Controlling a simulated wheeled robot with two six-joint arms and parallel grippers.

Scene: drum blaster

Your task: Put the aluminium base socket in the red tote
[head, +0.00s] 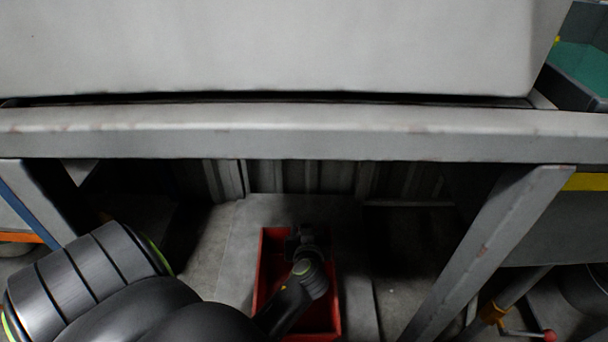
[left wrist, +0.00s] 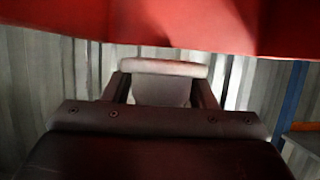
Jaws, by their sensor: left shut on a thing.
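The red tote (head: 262,268) stands on the floor beneath the grey bench in the head view. My left gripper (head: 305,240) is over the tote's far part; its tips are dark and small there, and I cannot tell how deep they are. In the left wrist view the left gripper (left wrist: 163,92) is shut on a pale grey piece with a rounded bar-like end, which looks like the aluminium base socket (left wrist: 165,68). A red wall of the tote shows across the top of that view (left wrist: 180,25). My right gripper is not in view.
The bench's front rail (head: 300,132) runs across above the tote. A slanted grey bench leg (head: 490,250) stands to the right. A corrugated wall (head: 300,177) is behind. Floor on both sides of the tote looks mostly clear.

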